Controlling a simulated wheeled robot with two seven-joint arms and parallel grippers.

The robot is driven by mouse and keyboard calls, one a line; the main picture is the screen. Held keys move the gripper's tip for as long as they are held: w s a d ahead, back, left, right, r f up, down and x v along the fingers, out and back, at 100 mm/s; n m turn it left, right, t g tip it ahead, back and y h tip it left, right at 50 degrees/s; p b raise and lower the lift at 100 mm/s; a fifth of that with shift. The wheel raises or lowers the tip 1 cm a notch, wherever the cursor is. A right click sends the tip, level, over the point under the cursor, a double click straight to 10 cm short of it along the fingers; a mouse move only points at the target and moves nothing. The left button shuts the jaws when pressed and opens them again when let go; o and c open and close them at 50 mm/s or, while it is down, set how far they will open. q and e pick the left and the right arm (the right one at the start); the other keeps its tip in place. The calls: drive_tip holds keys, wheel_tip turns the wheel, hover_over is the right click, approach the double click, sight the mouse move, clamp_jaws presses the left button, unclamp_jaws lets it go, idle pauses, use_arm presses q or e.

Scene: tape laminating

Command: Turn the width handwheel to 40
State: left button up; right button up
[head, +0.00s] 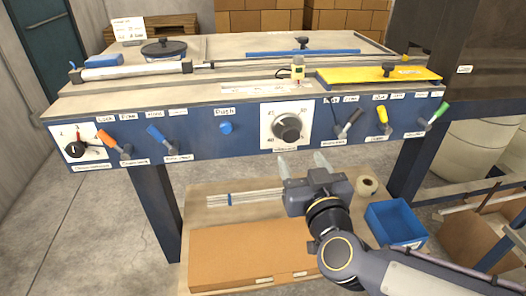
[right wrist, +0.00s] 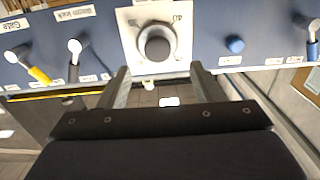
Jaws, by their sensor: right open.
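The width handwheel (head: 286,127) is a dark round knob on a white dial plate (head: 268,119) in the middle of the machine's blue front panel. Numbers are printed around it; I cannot read the setting surely. My right gripper (head: 302,163) is open and empty, just below and in front of the dial, its fingers pointing at the panel. In the right wrist view the handwheel (right wrist: 157,44) lies ahead, beyond and between the two open fingers (right wrist: 160,82), apart from them. My left gripper is not in view.
A blue push button (head: 226,127) and orange and blue levers (head: 155,135) are left of the dial. Black, yellow and green levers (head: 382,118) are to its right. Below, a shelf holds a cardboard box (head: 240,258), a tape roll (head: 367,185) and a blue bin (head: 396,222).

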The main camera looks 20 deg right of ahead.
sight(291, 137)
drive_tip(key=shift+h, duration=0.3)
drive_tip(key=b+x, duration=0.2)
drive_tip(key=x, duration=0.5)
drive_tip(key=shift+w+d, duration=0.15)
drive_tip(key=shift+w, duration=0.2)
drive_tip(key=c, duration=1)
